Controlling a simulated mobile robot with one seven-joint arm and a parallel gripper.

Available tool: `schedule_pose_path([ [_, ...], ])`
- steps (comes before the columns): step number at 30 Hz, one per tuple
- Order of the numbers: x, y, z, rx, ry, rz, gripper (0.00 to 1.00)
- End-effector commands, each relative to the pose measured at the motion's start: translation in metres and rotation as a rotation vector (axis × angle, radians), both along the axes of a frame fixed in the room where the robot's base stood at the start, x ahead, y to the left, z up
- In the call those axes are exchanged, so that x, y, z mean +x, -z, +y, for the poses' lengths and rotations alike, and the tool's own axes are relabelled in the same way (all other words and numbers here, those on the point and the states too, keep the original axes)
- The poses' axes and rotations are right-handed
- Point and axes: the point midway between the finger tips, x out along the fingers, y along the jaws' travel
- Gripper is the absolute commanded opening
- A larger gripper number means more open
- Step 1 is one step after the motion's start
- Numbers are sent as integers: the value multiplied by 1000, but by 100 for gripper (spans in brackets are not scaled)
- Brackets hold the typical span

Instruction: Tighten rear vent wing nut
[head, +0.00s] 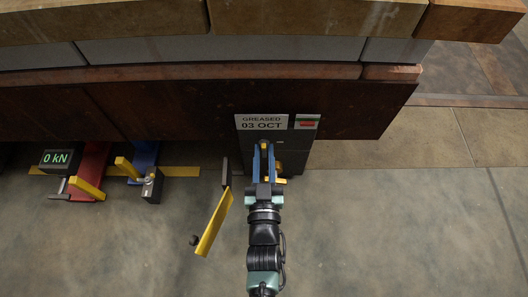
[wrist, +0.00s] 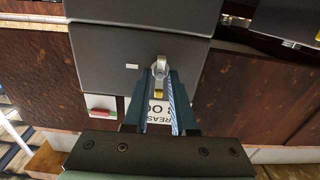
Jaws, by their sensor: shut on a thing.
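My gripper (head: 264,150) reaches up to a dark box (head: 292,160) below the label plate in the head view. In the wrist view, my gripper's (wrist: 160,76) blue fingers converge on a small silver metal piece, which looks like the wing nut (wrist: 160,62), on the box's dark grey face (wrist: 105,58). The fingertips are shut on its near end. A small yellow part (wrist: 159,95) shows between the fingers. The nut's threads and seat are hidden. In the head view, my fingers cover the nut.
A label reading "GREASED 03 OCT" (head: 261,122) is beside a small red-and-green indicator (head: 306,122). A yellow lever (head: 214,224) stands out left of my arm. Red (head: 90,165) and blue (head: 143,160) devices are farther left, near a "0 kN" display (head: 55,157). Floor on the right is clear.

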Motion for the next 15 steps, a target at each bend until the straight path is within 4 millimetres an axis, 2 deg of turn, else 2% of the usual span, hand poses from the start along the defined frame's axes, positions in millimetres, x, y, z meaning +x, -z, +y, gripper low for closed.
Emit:
schedule_pose_path([
  [15, -1, 0, 0, 416, -2, 5, 0],
])
